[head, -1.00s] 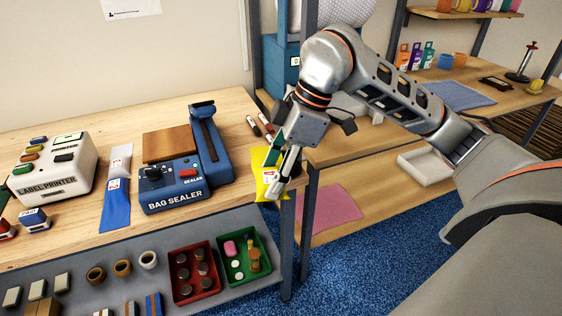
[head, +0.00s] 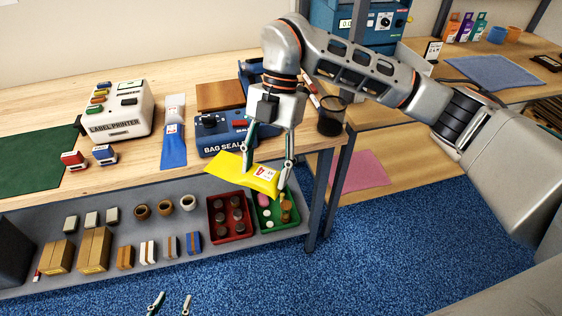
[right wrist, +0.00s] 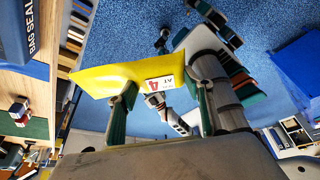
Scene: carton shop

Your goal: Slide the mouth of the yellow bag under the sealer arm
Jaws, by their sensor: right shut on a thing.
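The yellow bag (head: 232,172) has a white label with a red mark. My right gripper (head: 268,170) is shut on it and holds it tilted in front of the bench's front edge, above the lower shelf. The bag also shows between the fingers in the right wrist view (right wrist: 105,77). The blue bag sealer (head: 215,143) stands on the bench just behind the bag, apart from its sealing jaw as far as I can see. The sealer arm (head: 250,72) is partly hidden by my right arm. My left gripper (head: 171,304) shows only its two parted fingertips at the bottom edge, empty.
A blue bag (head: 174,150) lies left of the sealer, and the label printer (head: 120,112) stands further left. A dark cup (head: 332,118) stands at the bench's right end. Red (head: 213,233) and green (head: 266,222) trays sit on the lower shelf below the yellow bag.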

